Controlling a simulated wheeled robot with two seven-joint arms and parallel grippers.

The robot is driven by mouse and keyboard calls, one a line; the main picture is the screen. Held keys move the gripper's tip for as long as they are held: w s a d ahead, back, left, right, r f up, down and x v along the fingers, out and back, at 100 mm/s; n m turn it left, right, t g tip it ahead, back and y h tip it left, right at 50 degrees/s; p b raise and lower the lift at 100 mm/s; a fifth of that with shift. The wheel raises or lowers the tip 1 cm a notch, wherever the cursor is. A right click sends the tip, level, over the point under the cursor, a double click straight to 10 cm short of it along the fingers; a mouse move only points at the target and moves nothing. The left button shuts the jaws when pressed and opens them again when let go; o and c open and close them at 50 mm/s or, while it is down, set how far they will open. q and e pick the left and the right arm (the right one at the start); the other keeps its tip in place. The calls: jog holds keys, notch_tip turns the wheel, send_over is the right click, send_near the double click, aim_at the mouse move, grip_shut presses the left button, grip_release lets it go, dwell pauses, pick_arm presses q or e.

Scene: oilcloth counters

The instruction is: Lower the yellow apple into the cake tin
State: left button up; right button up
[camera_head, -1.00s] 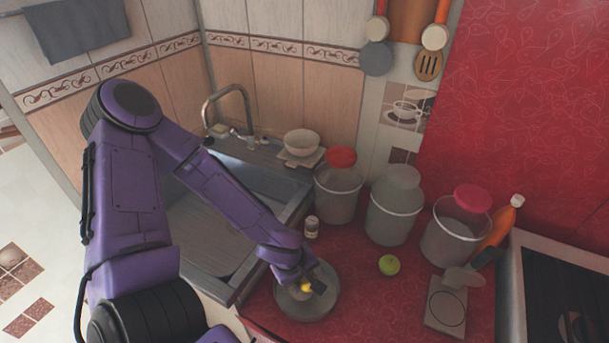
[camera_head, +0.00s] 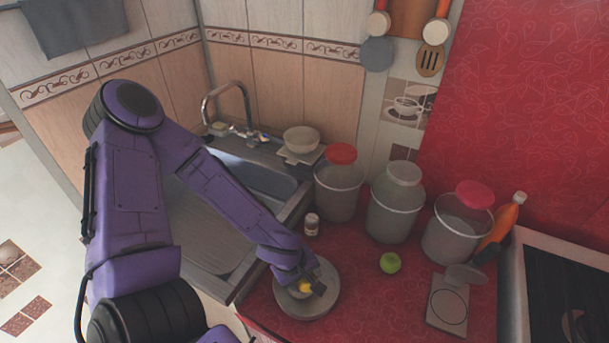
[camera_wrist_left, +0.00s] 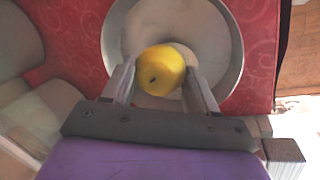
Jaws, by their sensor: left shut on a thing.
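The yellow apple (camera_wrist_left: 160,72) is between the two fingers of my left gripper (camera_wrist_left: 162,88), which is shut on it. The round grey cake tin (camera_head: 324,305) stands on the red counter under the gripper. In the left wrist view the tin (camera_wrist_left: 226,72) lies around and behind the apple, which is over its inside. I cannot tell whether the apple touches the tin's floor. My right gripper is not in view.
A green apple (camera_head: 390,263) and a kitchen scale (camera_head: 447,303) stand to the right. A small jar (camera_head: 312,225) is close behind the tin. Several lidded canisters, one being the middle one (camera_head: 393,213), line the back. The sink (camera_head: 250,180) is on the left.

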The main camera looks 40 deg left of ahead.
pick_arm(q)
jog(key=shift+f, duration=0.2)
jog(key=o, duration=1.2)
jog(key=shift+c, duration=0.2)
jog(key=p+v, duration=0.7)
jog(key=p, duration=0.1)
jog(key=shift+r, duration=0.4)
jog(key=shift+s+a+r, duration=0.1)
jog(key=shift+s, duration=0.15)
